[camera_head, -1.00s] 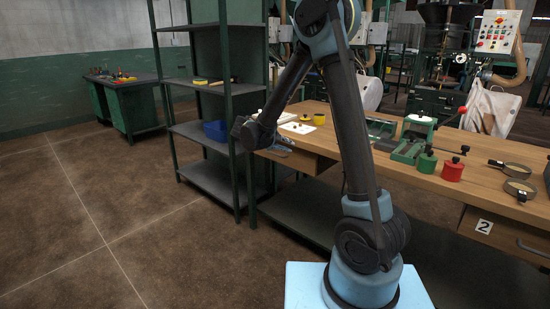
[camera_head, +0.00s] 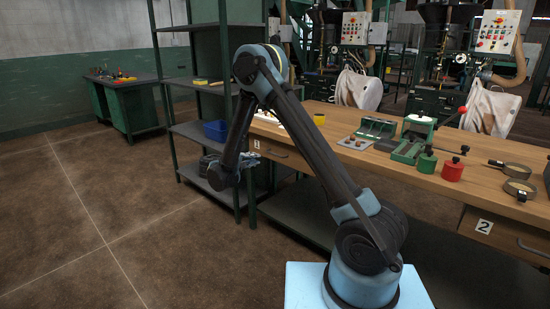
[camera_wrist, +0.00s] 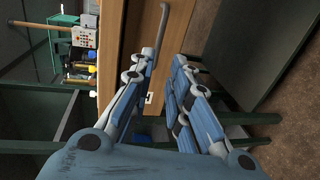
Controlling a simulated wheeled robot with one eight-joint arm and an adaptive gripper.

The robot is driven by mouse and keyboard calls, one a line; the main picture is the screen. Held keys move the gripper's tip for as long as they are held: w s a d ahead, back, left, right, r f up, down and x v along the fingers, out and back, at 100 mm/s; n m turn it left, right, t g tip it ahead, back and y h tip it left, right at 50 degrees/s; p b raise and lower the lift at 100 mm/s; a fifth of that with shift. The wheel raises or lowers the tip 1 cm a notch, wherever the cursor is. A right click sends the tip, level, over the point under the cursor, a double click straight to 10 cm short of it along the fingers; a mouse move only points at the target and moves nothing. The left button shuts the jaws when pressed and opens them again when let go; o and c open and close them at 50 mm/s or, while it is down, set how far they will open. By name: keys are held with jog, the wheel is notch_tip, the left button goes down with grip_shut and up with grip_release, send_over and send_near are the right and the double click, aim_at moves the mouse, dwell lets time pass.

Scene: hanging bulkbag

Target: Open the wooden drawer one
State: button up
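Wooden drawer one (camera_head: 296,161) is under the left end of the workbench, with a label marked 1 on its front. It looks shut, though my arm hides part of its surroundings. In the wrist view, its wooden front (camera_wrist: 179,28) appears turned on its side, with a grey bar handle (camera_wrist: 163,28) beyond my fingertips. My gripper (camera_wrist: 164,62) is open, its two blue-grey fingers apart and nothing between them. The handle lies ahead of the fingertips, close to the left finger in that view; I cannot tell if they touch. In the head view, my gripper (camera_head: 249,159) is at the drawer's left end.
The wooden workbench (camera_head: 400,164) carries a green press, a red canister (camera_head: 453,170), a green canister and magnifiers. Drawer two (camera_head: 500,232) is at the right. A metal shelf (camera_head: 187,130) with a blue bin stands close left of my gripper. The floor at left is clear.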

jog(key=x, duration=1.5)
jog(key=shift+w+d, duration=0.1)
jog(key=shift+w, duration=0.05)
jog(key=shift+c, duration=0.2)
